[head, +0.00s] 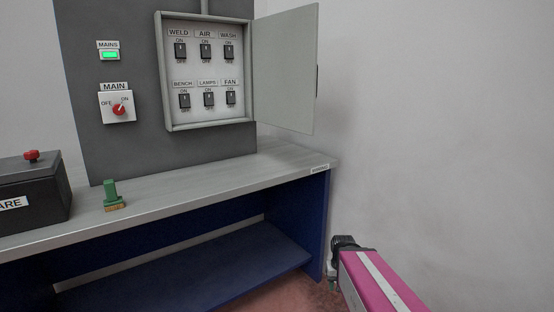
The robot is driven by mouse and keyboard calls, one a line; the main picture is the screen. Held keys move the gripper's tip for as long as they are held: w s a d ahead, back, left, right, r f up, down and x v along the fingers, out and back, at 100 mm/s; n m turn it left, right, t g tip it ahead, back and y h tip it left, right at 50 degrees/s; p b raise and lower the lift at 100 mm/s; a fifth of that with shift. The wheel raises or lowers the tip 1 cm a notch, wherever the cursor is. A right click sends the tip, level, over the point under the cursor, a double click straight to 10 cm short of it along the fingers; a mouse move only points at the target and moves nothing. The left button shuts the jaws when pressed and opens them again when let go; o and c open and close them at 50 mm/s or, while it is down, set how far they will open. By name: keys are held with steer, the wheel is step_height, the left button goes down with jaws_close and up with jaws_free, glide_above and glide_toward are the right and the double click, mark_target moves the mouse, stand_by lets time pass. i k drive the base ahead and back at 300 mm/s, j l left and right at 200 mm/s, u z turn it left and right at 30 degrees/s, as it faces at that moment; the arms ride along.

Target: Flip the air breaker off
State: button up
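The air breaker (205,51) is a small black switch in the top row of an open grey breaker box (165,103), under the AIR label (205,34). ON is printed above it and OFF below. Its lever is too small to read with certainty; it looks like its neighbours. The weld breaker (180,50) is to its left and the wash breaker (228,52) to its right. The dark end of my pink arm, where my gripper (343,246) seems to be, is at the lower right, well below and apart from the box. Its fingers cannot be made out.
The box door (286,70) stands open to the right. Below are the bench, lamps and fan breakers (208,98). A red main switch (119,109) is at left. The workbench (240,180) holds a green-handled brush (112,195) and a dark box (35,190).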

mark_target(206, 50)
steer(key=u, duration=1.25)
